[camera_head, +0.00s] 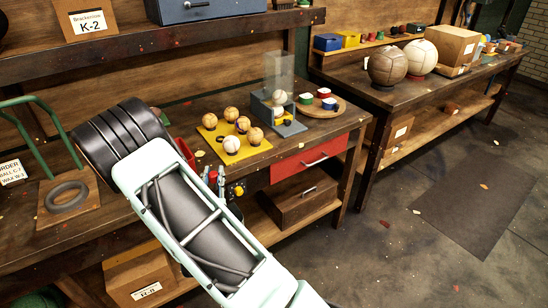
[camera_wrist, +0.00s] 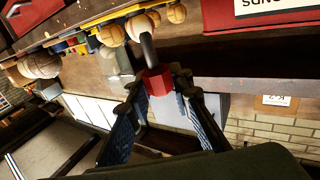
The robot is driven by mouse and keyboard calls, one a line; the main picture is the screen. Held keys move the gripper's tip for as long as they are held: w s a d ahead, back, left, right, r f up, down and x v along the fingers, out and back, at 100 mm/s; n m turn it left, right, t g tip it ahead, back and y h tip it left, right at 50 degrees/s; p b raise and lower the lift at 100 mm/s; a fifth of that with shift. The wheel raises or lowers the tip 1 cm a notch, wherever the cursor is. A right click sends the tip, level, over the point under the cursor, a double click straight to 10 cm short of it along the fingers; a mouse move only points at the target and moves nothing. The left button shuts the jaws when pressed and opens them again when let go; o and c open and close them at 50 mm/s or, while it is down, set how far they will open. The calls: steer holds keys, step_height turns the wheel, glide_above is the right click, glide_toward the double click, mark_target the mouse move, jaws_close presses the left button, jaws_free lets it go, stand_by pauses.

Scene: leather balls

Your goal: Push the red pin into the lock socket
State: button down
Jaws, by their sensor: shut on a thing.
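My gripper (camera_wrist: 160,82) has its two dark fingers on either side of a red block-like piece, which I take to be the red pin (camera_wrist: 157,79). The fingers are shut on it. A grey curved bar (camera_wrist: 148,48) runs up from the red piece in the wrist view; I cannot tell whether they are joined. I cannot make out the lock socket in either view.
A yellow tray (camera_head: 232,159) with several leather balls lies right of my arm. A grey box with a clear panel (camera_head: 280,72) and a round wooden board (camera_head: 334,109) stand beyond it. A dark ring (camera_head: 67,197) lies at left. The bench has a red drawer (camera_head: 309,157).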

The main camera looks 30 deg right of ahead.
steer(key=w+d+y+b, duration=0.1)
steer(key=w+d+b, duration=0.5)
steer(key=s+d+r+b, duration=0.1)
steer(key=d+r+b, duration=0.2)
steer(key=d, duration=0.3)
steer(key=s+d+r+n+y+b, duration=0.1)
steer(key=d+r+b, duration=0.2)
steer(key=d+b, duration=0.3)
steer(key=s+d+r+b, duration=0.1)
steer(key=d+r+b, duration=0.2)
steer(key=d, duration=0.5)
steer(key=shift+r+n+t+b, duration=0.3)
steer(key=shift+t+b, duration=0.1)
steer(key=shift+b, duration=0.4)
steer(key=shift+d, duration=0.1)
